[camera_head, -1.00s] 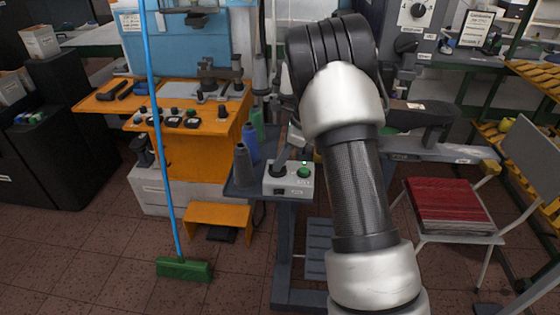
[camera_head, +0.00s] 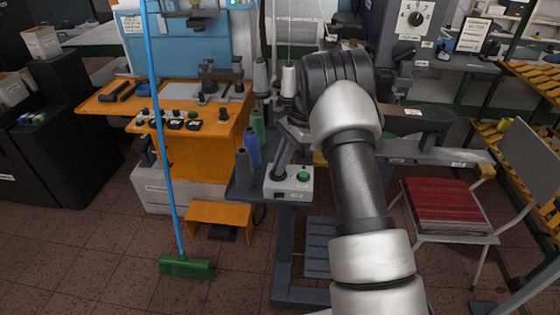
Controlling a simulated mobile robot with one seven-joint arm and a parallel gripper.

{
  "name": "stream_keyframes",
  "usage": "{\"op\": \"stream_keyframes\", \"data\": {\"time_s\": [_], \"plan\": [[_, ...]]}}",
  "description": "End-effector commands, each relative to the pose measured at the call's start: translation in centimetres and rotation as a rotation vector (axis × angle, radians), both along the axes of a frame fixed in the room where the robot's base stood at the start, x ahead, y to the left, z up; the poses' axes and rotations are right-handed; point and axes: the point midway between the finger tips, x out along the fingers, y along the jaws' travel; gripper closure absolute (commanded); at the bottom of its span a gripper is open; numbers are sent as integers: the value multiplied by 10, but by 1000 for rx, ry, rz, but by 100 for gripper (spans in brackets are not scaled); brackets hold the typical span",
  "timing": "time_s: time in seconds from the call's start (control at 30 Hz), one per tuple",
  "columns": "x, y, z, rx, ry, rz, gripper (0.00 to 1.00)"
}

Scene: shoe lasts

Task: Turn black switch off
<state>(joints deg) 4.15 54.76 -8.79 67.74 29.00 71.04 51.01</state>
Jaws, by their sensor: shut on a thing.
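A small light-grey control box (camera_head: 297,187) stands on the dark workbench shelf near the middle of the view. A black switch (camera_head: 277,174) sits on the left of its top, and a green button (camera_head: 303,176) sits on the right. My gripper (camera_head: 281,160) reaches down from the upper right to the black switch and is shut on it. The fingertips are small and dark here, so the switch's exact angle cannot be told. My arm hides part of the bench behind and to the right of the box.
Dark grey and blue thread cones (camera_head: 251,146) stand close left of the box. An orange bench (camera_head: 195,150) with knobs is farther left, behind a blue-handled broom (camera_head: 165,130).

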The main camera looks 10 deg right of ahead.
Motion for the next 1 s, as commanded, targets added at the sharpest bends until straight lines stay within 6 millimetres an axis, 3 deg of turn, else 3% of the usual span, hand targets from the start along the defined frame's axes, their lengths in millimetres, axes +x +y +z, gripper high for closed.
{"op": "stream_keyframes", "data": {"time_s": [0.7,1.0], "plan": [[5,3,0,-2,-2,669,100],[6,4,0,-3,-1,872,100]]}}
